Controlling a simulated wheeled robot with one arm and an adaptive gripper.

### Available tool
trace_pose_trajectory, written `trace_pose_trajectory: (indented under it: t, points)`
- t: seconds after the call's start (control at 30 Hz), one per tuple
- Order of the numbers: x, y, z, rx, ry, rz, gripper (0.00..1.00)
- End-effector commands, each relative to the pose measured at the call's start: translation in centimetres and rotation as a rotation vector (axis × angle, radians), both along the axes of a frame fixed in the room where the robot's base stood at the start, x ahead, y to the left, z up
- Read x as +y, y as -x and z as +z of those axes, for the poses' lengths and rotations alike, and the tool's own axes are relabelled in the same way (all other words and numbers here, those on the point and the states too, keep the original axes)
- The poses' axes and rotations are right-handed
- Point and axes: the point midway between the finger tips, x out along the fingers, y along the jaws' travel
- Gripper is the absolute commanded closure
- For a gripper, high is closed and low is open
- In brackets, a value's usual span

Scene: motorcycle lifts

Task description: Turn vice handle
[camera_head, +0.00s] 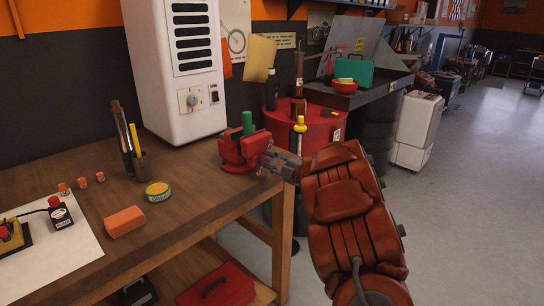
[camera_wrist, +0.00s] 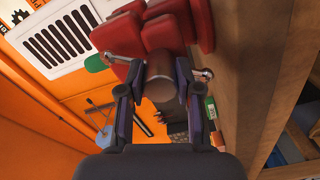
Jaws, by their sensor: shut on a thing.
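The red bench vice (camera_head: 240,150) is at the right end of the wooden workbench. It also fills the top of the wrist view (camera_wrist: 175,30). The vice handle (camera_wrist: 204,73) is a metal bar with rounded ends, one showing on each side of the vice's brown-grey cylindrical screw end (camera_wrist: 160,85). My gripper (camera_wrist: 158,78) has its two fingers on either side of that screw end, shut at the handle. The middle of the bar is hidden. In the head view my gripper (camera_head: 279,163) meets the front of the vice.
The workbench (camera_head: 190,215) holds an orange block (camera_head: 124,221), a round yellow-green tin (camera_head: 158,191), a pen holder (camera_head: 139,166) and a white heater-like unit (camera_head: 178,70). A red drum (camera_head: 322,132) stands close behind my gripper. Open floor (camera_head: 480,200) lies to the right.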

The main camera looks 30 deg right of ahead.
Motion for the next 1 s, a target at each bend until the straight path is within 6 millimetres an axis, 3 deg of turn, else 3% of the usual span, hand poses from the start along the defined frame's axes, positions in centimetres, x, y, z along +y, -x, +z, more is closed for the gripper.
trace_pose_trajectory:
  t: [1.0]
  points:
    - [0.11,0.18,-0.09,0.227,-0.945,-0.004,1.00]
